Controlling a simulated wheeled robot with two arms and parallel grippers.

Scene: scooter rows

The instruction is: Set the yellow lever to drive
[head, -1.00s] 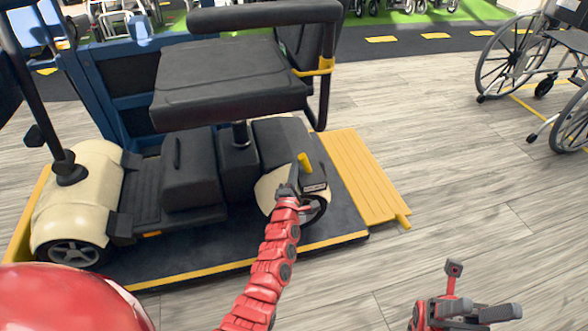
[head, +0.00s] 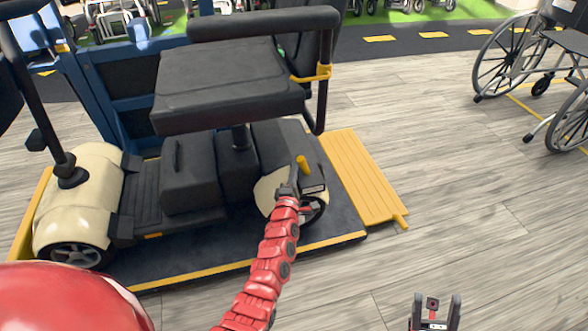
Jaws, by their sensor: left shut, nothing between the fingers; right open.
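The scooter (head: 228,85), with a black seat and cream body panels, stands on a dark platform with yellow edges. The short yellow lever (head: 303,166) sticks up at the scooter's right end, above the wheel. My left gripper (head: 289,188) is shut and empty, just below and left of the lever. I cannot tell whether it touches the lever, and the lever's base is partly hidden behind it. My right gripper (head: 436,308) is open and empty above the floor at the bottom, far from the scooter.
A yellow ramp flap (head: 362,178) lies at the platform's right end. A blue frame (head: 110,75) stands behind the scooter. A wheelchair (head: 540,70) stands at the upper right. The wooden floor between ramp and wheelchair is clear.

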